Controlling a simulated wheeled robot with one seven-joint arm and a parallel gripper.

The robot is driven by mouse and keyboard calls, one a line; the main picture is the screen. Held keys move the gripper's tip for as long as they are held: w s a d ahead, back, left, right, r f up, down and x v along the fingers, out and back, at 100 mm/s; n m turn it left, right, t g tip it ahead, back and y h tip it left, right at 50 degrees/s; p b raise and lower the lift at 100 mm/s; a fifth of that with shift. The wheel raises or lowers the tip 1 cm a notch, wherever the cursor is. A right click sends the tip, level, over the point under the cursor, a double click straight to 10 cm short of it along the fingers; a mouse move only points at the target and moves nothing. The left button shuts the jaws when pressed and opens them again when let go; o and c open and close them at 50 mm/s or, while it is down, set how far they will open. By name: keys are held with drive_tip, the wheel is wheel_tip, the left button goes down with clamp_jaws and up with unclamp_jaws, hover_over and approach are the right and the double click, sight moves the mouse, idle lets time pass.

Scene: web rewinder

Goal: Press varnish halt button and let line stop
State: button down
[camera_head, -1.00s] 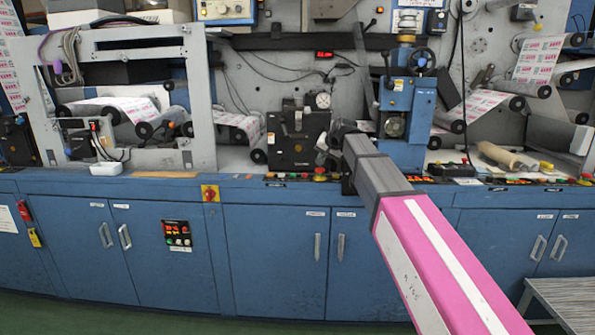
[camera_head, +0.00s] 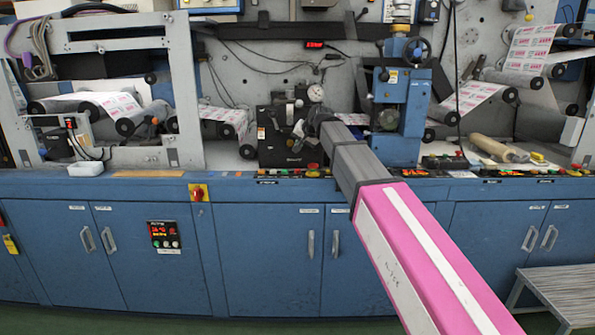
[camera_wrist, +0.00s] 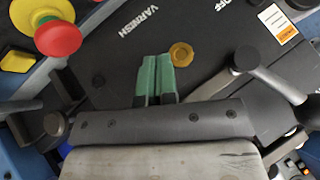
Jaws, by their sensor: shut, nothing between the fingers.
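The black varnish unit (camera_head: 275,150) stands on the blue bench in the head view. In the wrist view its dark panel (camera_wrist: 105,65) bears the words VARNISH and OFF. My gripper (camera_wrist: 155,60) is shut and empty, its green fingertips over this panel. A round brass-coloured knob (camera_wrist: 181,54) sits just right of the tips; I cannot tell whether they touch. A red mushroom button (camera_wrist: 57,38) on a yellow and green base lies at upper left, apart from the fingers. I cannot tell which control is the varnish halt button. The fingers are not clear in the head view.
A row of small buttons runs along the bench edge (camera_head: 290,179). A blue column with a handwheel (camera_head: 416,50) stands right of my arm. A white frame (camera_head: 185,90) stands left. A grey step (camera_head: 560,290) stands at lower right.

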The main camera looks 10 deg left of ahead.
drive_tip(key=shift+f, duration=4.25)
idle(0.5)
drive_tip(key=shift+r, duration=0.9)
drive_tip(key=shift+r, duration=2.45)
